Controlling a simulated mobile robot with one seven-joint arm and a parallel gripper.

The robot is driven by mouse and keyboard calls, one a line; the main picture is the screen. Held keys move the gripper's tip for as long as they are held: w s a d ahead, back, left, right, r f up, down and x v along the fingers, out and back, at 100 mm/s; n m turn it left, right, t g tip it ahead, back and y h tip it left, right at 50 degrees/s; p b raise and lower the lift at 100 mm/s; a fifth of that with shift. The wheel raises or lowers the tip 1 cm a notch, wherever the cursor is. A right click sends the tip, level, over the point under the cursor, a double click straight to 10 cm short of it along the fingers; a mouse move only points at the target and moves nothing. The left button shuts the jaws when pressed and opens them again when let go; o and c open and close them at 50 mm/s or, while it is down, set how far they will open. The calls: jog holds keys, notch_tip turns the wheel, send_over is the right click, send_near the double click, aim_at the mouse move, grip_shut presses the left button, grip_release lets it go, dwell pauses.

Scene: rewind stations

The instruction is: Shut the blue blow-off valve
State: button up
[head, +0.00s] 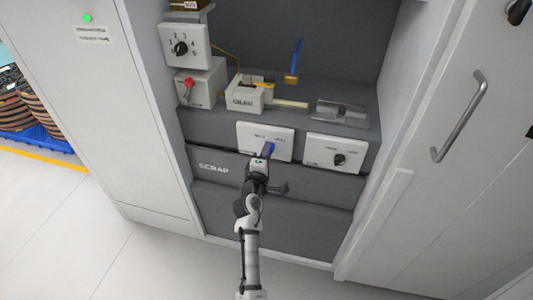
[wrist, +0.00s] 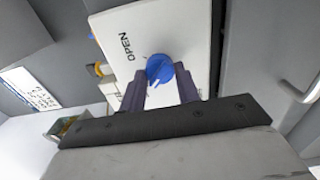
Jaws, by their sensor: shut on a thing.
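The blue blow-off valve knob (head: 268,148) is on a white panel (head: 284,137) on the front of the dark grey station, above the SCRAP drawer. In the wrist view the blue knob (wrist: 159,68) sits between my fingertips, and the word OPEN is printed on the panel (wrist: 110,22) beside it. My gripper (head: 262,160) reaches the panel from below and is shut on the knob. In the wrist view my gripper (wrist: 162,88) hides the lower part of the knob and the lettering near it.
To the right is a white panel with a black knob (head: 338,158). A door with a long handle (head: 459,120) stands at right.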

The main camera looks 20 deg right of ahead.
jog(key=o, duration=1)
jog(key=b+v, duration=0.3)
jog(key=v, duration=1.1)
jog(key=shift+b, duration=0.35)
